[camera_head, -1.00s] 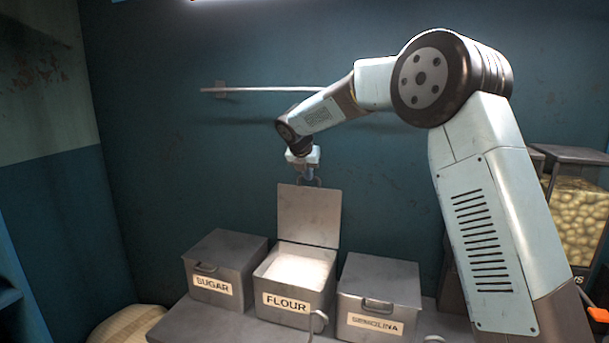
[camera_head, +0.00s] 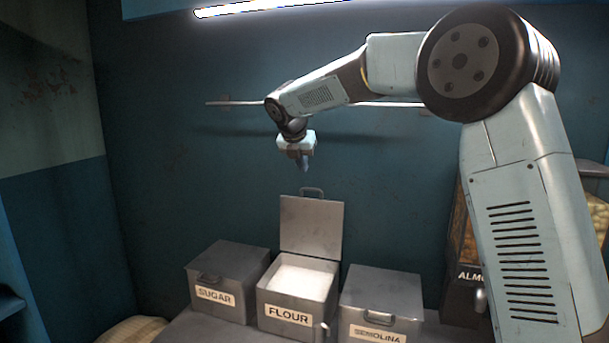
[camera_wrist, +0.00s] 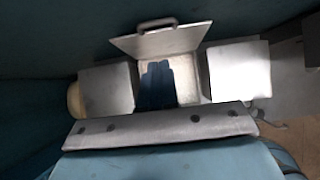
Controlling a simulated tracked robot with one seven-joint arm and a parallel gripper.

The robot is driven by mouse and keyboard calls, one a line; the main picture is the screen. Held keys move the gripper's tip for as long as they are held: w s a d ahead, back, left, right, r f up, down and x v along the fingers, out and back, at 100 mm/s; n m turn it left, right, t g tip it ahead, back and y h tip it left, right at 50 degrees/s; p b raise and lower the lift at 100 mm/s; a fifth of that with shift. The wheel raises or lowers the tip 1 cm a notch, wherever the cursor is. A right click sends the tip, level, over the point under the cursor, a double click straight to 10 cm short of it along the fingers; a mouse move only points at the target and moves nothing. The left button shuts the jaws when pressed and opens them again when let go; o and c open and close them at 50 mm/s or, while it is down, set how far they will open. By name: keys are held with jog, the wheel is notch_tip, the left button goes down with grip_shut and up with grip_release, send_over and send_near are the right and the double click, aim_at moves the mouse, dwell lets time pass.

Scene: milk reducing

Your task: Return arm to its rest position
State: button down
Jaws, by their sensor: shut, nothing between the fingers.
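My gripper (camera_head: 304,168) hangs pointing down, above the raised lid of the flour box and apart from it. Its fingers are together with nothing between them. In the wrist view my gripper (camera_wrist: 157,70) shows as dark fingers in front of the open flour box. My arm reaches from the right of the head view, bent at a high elbow, and out to the left. The flour box (camera_head: 284,314) stands open with white flour (camera_head: 300,282) inside. Its lid (camera_head: 311,227) stands upright at the back, with the handle on top.
A closed sugar box (camera_head: 228,270) stands left of the flour box and a closed semolina box (camera_head: 382,290) right of it. A thin rail (camera_head: 235,103) runs along the wall behind my arm. A container of almonds (camera_head: 462,240) stands at right, partly behind my arm.

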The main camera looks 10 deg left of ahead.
jog(key=s+d+r+m, duration=0.2)
jog(key=s+d+m, duration=0.6)
jog(key=s+d, duration=0.3)
jog(key=s+d+r+m, duration=0.2)
jog(key=s+d+m, duration=0.7)
jog(key=d, duration=0.4)
jog(key=s+d+f+m, duration=0.3)
jog(key=s+d+m, duration=0.1)
jog(key=s, duration=0.3)
jog(key=s+d+f+m, duration=0.3)
jog(key=s+m, duration=0.4)
jog(key=s+d+f+m+g+y, duration=0.1)
jog(key=s+d+f+m, duration=0.3)
jog(key=s, duration=0.3)
jog(key=shift+s+d+m, duration=0.3)
jog(key=shift+s+m, duration=0.1)
jog(key=shift+m, duration=0.5)
jog(key=c, duration=1.8)
grip_release()
